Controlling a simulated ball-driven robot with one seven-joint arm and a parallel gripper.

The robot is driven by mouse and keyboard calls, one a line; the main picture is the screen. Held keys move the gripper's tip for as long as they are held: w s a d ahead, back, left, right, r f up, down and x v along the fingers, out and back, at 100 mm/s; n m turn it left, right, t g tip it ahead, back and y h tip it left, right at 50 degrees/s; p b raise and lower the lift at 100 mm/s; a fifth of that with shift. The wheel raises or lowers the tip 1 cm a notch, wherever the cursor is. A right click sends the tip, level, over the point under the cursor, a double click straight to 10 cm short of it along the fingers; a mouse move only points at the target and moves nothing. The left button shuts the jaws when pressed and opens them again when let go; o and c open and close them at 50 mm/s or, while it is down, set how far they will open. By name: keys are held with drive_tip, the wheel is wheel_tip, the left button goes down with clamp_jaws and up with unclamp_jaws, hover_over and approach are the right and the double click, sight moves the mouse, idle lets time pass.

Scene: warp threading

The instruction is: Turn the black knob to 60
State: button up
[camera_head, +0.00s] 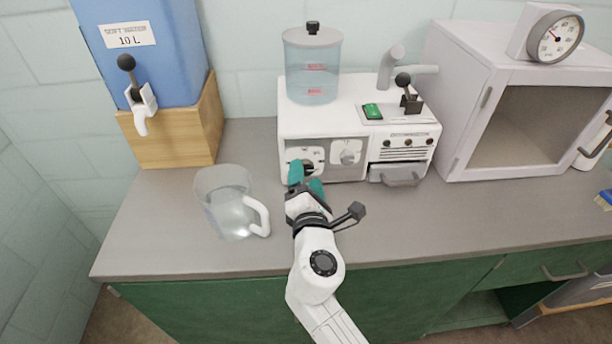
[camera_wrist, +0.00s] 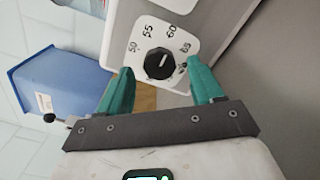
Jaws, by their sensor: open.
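The black knob (camera_wrist: 160,66) is in the middle of a white dial plate (camera_wrist: 140,68) marked 50, 55, 60 and 65 in the wrist view. A short pale mark on the knob points up and slightly right, roughly toward 60; the exact reading is too small to tell. The plate is on the left of the white machine's front (camera_head: 290,146) in the head view, partly hidden by my gripper. My gripper (camera_head: 307,179) is open, its teal fingers pointing at the dial. In the wrist view the fingertips (camera_wrist: 160,76) are on either side of the knob, without visible contact.
A clear pitcher (camera_head: 222,205) stands on the grey counter left of my arm. A blue water tank (camera_head: 165,55) on a wooden block is at the left. A white cabinet (camera_head: 470,85) stands further right.

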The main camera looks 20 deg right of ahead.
drive_tip(key=v, duration=0.9)
drive_tip(key=shift+s+a+b, duration=0.1)
drive_tip(key=shift+s+b, duration=0.2)
